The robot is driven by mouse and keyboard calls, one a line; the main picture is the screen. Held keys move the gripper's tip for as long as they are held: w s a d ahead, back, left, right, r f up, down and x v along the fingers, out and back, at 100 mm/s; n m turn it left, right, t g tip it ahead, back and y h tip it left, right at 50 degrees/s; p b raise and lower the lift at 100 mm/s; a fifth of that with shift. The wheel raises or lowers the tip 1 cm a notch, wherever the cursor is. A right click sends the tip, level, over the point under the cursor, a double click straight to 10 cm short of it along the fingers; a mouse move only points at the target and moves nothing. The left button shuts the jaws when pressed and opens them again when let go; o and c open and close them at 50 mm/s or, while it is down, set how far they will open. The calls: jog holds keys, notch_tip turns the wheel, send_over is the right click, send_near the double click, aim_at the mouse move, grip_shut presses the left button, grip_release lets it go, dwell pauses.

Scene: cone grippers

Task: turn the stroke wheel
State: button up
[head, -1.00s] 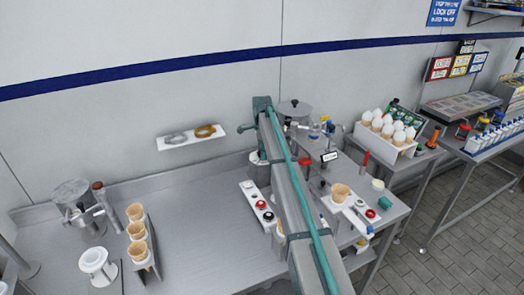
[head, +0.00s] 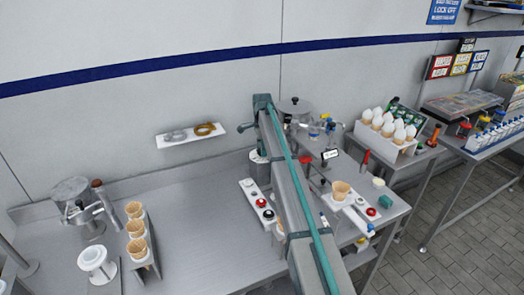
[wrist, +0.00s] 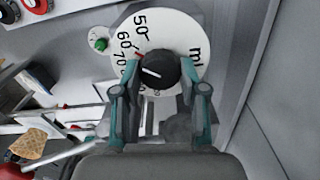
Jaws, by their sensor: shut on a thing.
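The stroke wheel (wrist: 183,32) is a white round dial at the top middle of the wrist view, with black numbers such as 50, 60 and 70 and "ml". A black knob (wrist: 160,70) with a white line sits at its centre, and a small red mark lies near the 60. My gripper (wrist: 163,74) is shut on the knob, one teal-and-grey finger on each side. The fingers hide the lower part of the dial. In the head view my arm crosses the middle and hides the gripper and most of what is around it.
In the wrist view a green button (wrist: 100,44) is left of the dial, and a cone (wrist: 30,146) is at lower left. In the head view a white button strip (head: 258,205) is left of my arm. A cone rack (head: 150,262) stands farther left, with clear bench between.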

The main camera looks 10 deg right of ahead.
jog(key=n+b, duration=0.2)
jog(key=n, duration=0.4)
jog(key=shift+f+b, duration=0.1)
jog(key=shift+b, duration=0.25)
jog(key=n+b, duration=0.1)
jog(key=n, duration=0.4)
jog(key=shift+n+b, duration=0.3)
jog(key=shift+b, duration=0.05)
jog(key=n+b, duration=0.1)
jog(key=n, duration=0.4)
jog(key=shift+n, duration=0.3)
jog(key=n, duration=0.5)
jog(key=shift+b, duration=0.4)
jog(key=o, duration=1.1)
jog(key=shift+o, duration=0.2)
